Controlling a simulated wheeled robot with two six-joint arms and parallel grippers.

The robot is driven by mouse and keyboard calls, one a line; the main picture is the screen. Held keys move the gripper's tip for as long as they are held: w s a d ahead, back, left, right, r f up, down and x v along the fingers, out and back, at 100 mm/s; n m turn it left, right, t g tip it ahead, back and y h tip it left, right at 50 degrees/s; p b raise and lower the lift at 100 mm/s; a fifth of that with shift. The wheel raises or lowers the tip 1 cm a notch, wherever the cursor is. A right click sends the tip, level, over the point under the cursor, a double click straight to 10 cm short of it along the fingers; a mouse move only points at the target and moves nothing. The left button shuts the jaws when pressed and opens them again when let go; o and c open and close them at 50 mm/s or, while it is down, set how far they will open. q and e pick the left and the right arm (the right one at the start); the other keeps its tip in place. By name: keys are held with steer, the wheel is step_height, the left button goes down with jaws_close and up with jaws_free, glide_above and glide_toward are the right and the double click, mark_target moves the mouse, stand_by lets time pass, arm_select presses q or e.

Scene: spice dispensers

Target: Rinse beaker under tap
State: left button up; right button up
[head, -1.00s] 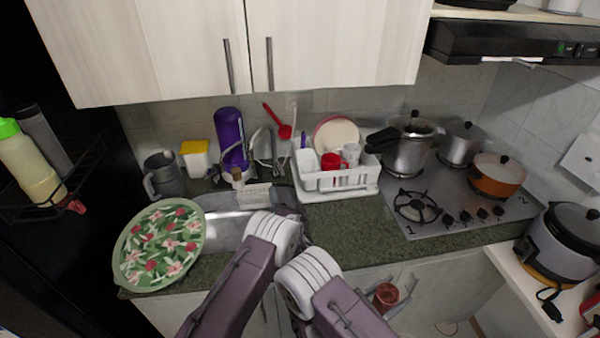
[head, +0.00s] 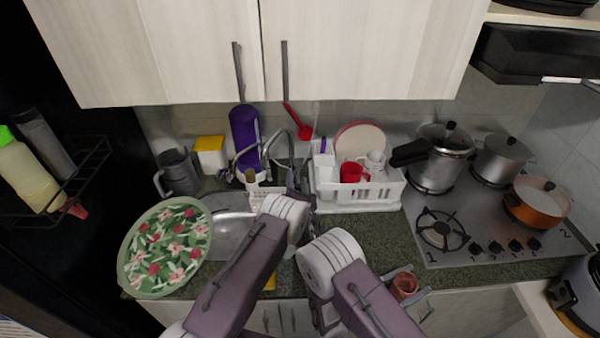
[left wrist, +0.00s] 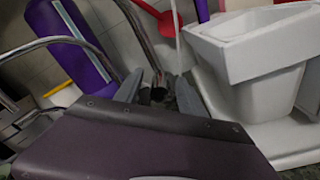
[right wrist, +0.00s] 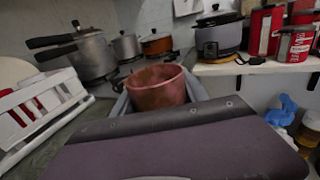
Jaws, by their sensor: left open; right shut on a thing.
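The reddish-brown beaker (head: 405,285) is in my right gripper, in front of the counter's front edge; its open rim faces up in the right wrist view (right wrist: 157,85). My right gripper (head: 407,287) is shut on it. The chrome tap (head: 297,122) rises behind the sink (head: 228,238), with curved pipes beside it. My left gripper (left wrist: 163,88) is open, with a chrome tap pipe (left wrist: 137,32) appearing between or just beyond its fingers. Contact cannot be told. In the head view my left arm hides part of the sink, and running water cannot be made out.
A white dish rack (head: 360,192) with cups and a plate stands close right of the tap. A floral tray (head: 168,248) covers the sink's left side. A purple bottle (head: 244,137) stands behind the sink. Pots stand on the stove (head: 460,225) at right.

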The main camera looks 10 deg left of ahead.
arm_select(q)
jaws_close()
steer(key=shift+r, duration=0.1)
stand_by(1.4)
